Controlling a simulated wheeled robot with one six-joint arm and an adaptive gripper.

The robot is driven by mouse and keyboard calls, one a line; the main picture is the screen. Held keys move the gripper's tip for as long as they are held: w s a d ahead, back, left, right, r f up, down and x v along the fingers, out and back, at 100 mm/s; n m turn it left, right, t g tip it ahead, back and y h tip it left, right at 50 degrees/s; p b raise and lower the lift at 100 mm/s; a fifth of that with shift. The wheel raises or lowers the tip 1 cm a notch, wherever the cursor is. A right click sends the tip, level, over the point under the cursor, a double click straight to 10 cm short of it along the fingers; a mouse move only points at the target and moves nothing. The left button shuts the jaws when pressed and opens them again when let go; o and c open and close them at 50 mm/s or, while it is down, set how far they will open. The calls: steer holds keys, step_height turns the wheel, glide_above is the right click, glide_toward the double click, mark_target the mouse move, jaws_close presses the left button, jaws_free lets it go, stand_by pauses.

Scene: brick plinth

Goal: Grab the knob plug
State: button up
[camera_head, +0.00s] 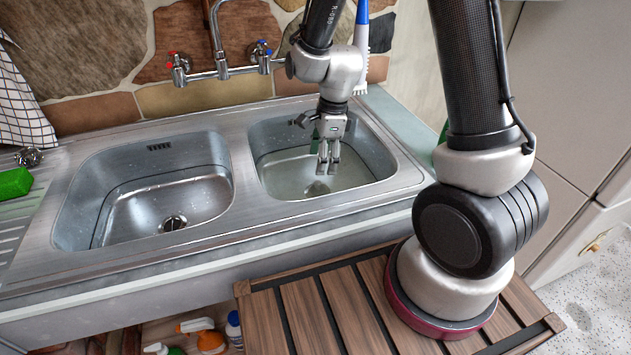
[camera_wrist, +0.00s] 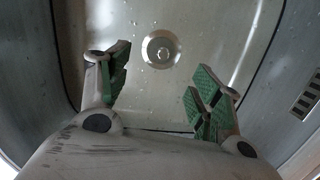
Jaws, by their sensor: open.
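The knob plug (camera_wrist: 161,50) is a round metal disc with a small raised knob in its middle. It sits on the floor of the right sink basin, ahead of my gripper in the wrist view. In the head view the knob plug (camera_head: 316,188) is small, just below and left of my gripper's fingertips. My gripper (camera_head: 328,170) points down inside the right basin. In the wrist view my gripper (camera_wrist: 163,84) is open, its green-padded fingers wide apart with nothing between them. The exact height of the fingertips above the plug is hard to tell.
Walls of the right basin (camera_head: 268,150) surround my gripper. A divider separates the left basin (camera_head: 75,220), which has an open drain (camera_head: 173,223). A green sponge (camera_head: 15,183) lies far left.

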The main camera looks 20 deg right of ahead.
mark_target(318, 182)
steer(key=shift+w+a+f+m, duration=0.15)
steer(key=shift+f+m, duration=0.05)
steer(key=shift+f, duration=0.35)
steer(key=shift+w+a+f+m, duration=0.1)
steer(key=shift+f+m, duration=0.1)
steer(key=shift+f, duration=0.35)
steer(key=f, duration=0.7)
steer(key=shift+w+a+f, duration=0.1)
steer(key=shift+w+a, duration=0.1)
steer(key=shift+a, duration=0.05)
steer(key=c, duration=1.1)
